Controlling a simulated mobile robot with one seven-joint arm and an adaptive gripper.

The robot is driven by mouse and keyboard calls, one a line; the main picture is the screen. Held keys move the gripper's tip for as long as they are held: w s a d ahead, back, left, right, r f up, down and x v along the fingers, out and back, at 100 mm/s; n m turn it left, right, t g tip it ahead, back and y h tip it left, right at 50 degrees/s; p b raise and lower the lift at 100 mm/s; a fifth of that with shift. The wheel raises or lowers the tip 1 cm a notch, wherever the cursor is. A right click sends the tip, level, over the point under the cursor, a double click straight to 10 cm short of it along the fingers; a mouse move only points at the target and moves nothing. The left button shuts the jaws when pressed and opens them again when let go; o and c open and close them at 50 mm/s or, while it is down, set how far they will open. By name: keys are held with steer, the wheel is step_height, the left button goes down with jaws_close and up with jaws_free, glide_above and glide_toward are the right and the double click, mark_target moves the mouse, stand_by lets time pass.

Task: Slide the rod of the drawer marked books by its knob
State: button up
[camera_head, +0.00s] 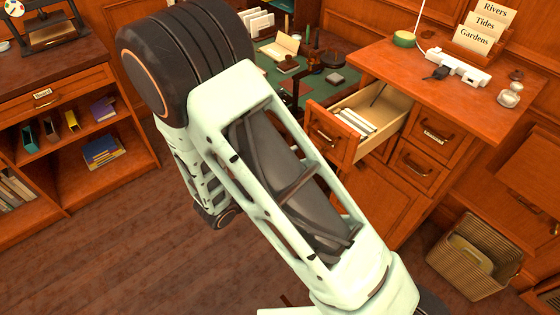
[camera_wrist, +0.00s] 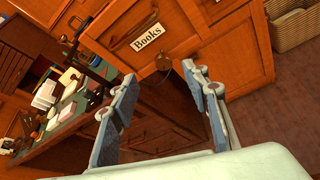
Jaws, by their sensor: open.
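In the wrist view, a wooden front carries a white label reading "Books" (camera_wrist: 148,37). A small round brownish knob (camera_wrist: 163,62) sits below the label, close to the right finger. My gripper (camera_wrist: 160,76) is open, its two fingers apart with nothing between them. The knob shows beyond the gap between the fingertips; I cannot tell whether anything touches. No rod can be made out in the wrist view. In the head view, an open drawer (camera_head: 346,151) holds white papers and a thin dark bar (camera_head: 378,95); I cannot read a label on it. My gripper is out of the head view.
A wicker basket (camera_head: 470,262) stands on the floor to the right. A bookshelf (camera_head: 75,150) is at left. Floor between is clear.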

mark_target(317, 151)
steer(key=x, duration=1)
steer(key=shift+w+d+f, duration=0.15)
steer(key=shift+f, duration=0.35)
jaws_close()
